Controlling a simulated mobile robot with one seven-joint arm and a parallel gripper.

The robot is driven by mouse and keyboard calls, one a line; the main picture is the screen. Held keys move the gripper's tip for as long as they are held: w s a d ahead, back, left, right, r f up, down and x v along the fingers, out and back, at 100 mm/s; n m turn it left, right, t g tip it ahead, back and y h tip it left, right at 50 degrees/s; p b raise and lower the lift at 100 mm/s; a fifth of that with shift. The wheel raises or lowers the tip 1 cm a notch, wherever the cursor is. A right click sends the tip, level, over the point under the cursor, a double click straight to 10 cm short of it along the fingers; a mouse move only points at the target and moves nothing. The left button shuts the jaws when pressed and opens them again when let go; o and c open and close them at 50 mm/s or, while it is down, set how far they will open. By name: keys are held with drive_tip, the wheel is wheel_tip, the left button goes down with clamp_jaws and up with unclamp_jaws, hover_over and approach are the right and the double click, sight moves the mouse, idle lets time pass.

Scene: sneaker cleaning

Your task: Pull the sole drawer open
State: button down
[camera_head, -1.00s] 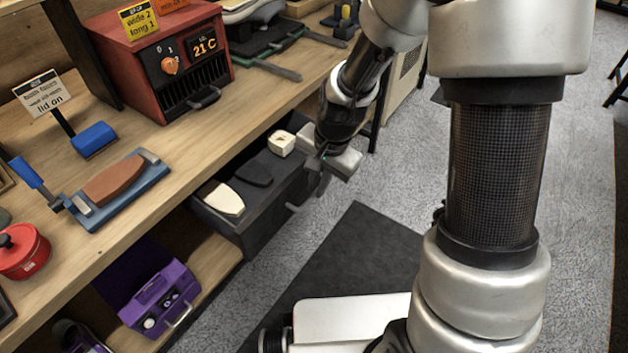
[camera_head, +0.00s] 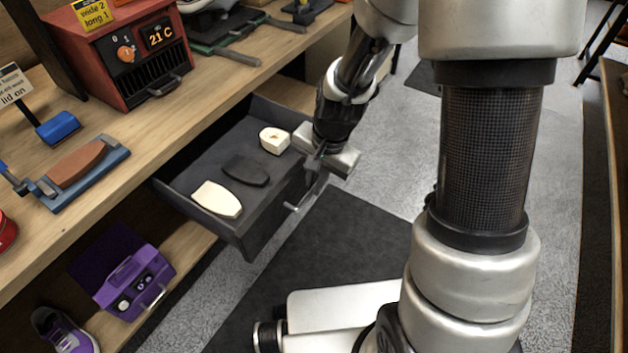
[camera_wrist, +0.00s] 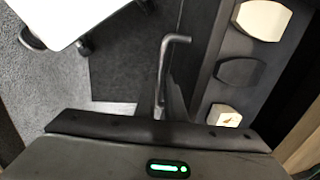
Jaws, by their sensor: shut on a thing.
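The dark grey sole drawer (camera_head: 180,186) is pulled well out from under the wooden bench. It holds a cream sole (camera_head: 217,199), a black sole (camera_head: 246,170) and a pale block (camera_head: 274,140). A metal bar handle (camera_head: 308,196) runs along its front, and the handle also shows in the wrist view (camera_wrist: 163,60). My gripper (camera_head: 320,170) is at the far end of the drawer front, shut on the drawer handle. The fingertips and the gripped part of the handle are mostly hidden in both views.
A red heater box (camera_head: 120,50) and a blue stand with a brown block (camera_head: 75,165) sit on the bench (camera_head: 190,110). A purple case (camera_head: 125,275) and a sneaker (camera_head: 65,330) lie on the lower shelf.

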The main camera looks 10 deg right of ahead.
drive_tip(key=c, duration=2.1)
unclamp_jaws()
drive_tip(key=r+p, duration=0.1)
drive_tip(key=r, duration=0.4)
drive_tip(key=s+d+r+p, duration=0.1)
drive_tip(key=r+p, duration=0.1)
drive_tip(key=r, duration=0.4)
drive_tip(key=s+d+r+p, duration=0.1)
drive_tip(key=r+p, duration=0.1)
drive_tip(key=r, duration=0.4)
drive_tip(key=shift+d+r, duration=0.1)
drive_tip(key=shift+d, duration=0.15)
drive_tip(key=s+d+r+n+t+h, duration=0.1)
drive_tip(key=s+d+r+n+t, duration=0.2)
drive_tip(key=s+r, duration=0.35)
drive_tip(key=s+d+r+n+t+h, duration=0.1)
drive_tip(key=s+d+r+n, duration=0.25)
drive_tip(key=s+r, duration=0.3)
drive_tip(key=shift+n, duration=0.45)
drive_tip(key=r+p, duration=1.7)
drive_tip(key=shift+w+a+r+p, duration=0.3)
drive_tip(key=shift+w+a+r, duration=0.05)
